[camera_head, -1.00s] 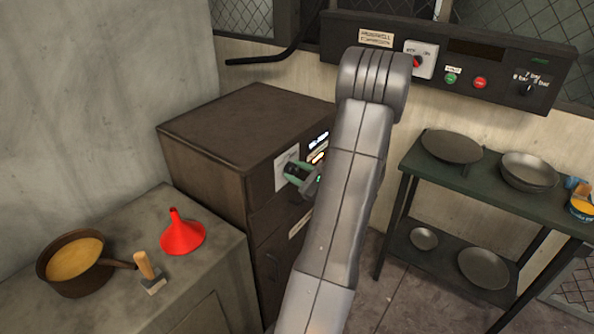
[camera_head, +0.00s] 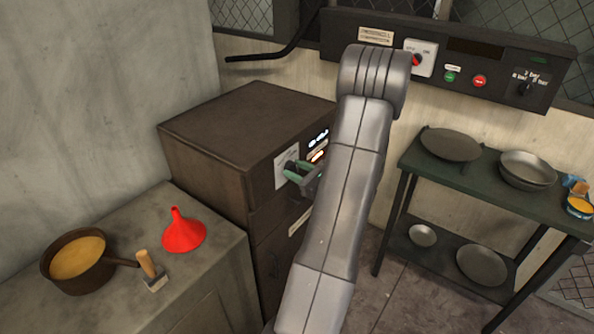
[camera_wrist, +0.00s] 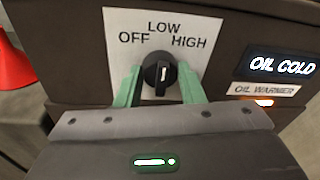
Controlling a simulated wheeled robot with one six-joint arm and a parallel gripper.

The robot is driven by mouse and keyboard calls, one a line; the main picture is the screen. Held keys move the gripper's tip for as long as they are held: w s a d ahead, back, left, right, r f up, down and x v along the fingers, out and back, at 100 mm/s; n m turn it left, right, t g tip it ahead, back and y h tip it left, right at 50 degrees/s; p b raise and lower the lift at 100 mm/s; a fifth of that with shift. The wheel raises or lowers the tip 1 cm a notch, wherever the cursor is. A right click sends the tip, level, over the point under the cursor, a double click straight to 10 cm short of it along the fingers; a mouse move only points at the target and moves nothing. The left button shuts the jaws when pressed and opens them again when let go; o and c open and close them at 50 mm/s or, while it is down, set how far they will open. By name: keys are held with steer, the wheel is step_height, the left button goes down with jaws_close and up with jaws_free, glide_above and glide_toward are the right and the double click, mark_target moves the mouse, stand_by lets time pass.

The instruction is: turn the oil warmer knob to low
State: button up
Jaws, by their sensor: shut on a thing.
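The oil warmer knob (camera_wrist: 159,72) is a round black knob on a white plate (camera_wrist: 115,24) marked OFF, LOW and HIGH. Its white mark stands nearly upright, toward LOW. My gripper (camera_wrist: 160,70) has one green finger on each side of the knob and is shut on it. In the head view my gripper (camera_head: 293,171) is at the front of the dark oil warmer cabinet (camera_head: 240,125), and the knob is hidden behind the fingers. A lit display (camera_wrist: 283,66) reads OIL COLD, above an OIL WARMER label (camera_wrist: 266,89).
A red funnel (camera_head: 183,236), a pot of yellow liquid (camera_head: 75,282) and a wooden-handled tool (camera_head: 148,266) are on the left counter. Several pans and bowls stand on the green shelf table (camera_head: 402,166) at right. A control panel (camera_head: 508,76) is on the back wall.

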steer(key=o, duration=1)
steer(key=b+v, duration=0.2)
steer(key=v, duration=1.1)
steer(key=shift+s+d, duration=0.25)
steer(key=shift+d, duration=0.1)
steer(key=shift+w+a, duration=0.1)
steer(key=p+x, duration=0.2)
steer(key=x, duration=1.1)
steer(key=shift+w+a, duration=0.2)
steer(key=shift+a, duration=0.15)
steer(key=shift+d, duration=0.1)
steer(key=shift+s, duration=0.1)
